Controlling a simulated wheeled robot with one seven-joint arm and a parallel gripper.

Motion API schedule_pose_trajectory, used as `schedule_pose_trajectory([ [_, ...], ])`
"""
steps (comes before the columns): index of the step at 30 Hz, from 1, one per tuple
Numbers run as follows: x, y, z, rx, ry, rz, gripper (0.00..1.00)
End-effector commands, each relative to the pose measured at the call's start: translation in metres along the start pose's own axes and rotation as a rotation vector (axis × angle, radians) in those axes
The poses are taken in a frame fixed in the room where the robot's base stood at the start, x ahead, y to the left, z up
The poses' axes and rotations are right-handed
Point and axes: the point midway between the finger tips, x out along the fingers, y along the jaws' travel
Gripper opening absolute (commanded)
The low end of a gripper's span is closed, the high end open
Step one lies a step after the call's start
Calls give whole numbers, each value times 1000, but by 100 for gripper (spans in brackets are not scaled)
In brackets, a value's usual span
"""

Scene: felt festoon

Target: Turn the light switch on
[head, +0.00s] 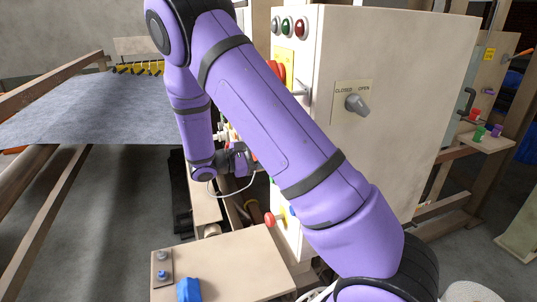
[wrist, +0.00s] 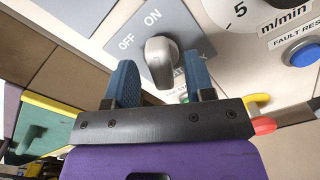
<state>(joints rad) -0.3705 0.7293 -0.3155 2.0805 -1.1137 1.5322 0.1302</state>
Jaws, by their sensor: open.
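The light switch is a grey knob (wrist: 161,60) on a dark grey plate (wrist: 190,42) marked OFF and ON, seen in the wrist view. Further lettering below the knob is mostly hidden. My gripper (wrist: 160,72) is open, with one blue finger on each side of the knob. Gaps show between the fingers and the knob, so it is not clamped. I cannot tell for sure which mark the knob points to. In the head view my gripper (head: 240,160) is at the cabinet's front face, and my arm hides the switch.
A numbered dial marked m/min (wrist: 262,12) and a blue fault reset button (wrist: 302,54) sit right of the switch. A red-tipped part (wrist: 263,125) is close to the right finger. The cabinet (head: 420,80) has a separate CLOSED/OPEN knob (head: 357,104) on its side.

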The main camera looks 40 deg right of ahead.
Motion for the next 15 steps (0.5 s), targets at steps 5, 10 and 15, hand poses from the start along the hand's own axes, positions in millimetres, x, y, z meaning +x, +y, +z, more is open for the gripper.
schedule_pose_trajectory([
  [5,-36,0,0,0,3,3,49],
  [10,-65,0,0,0,1,2,49],
  [15,-82,0,0,-1,1,1,49],
])
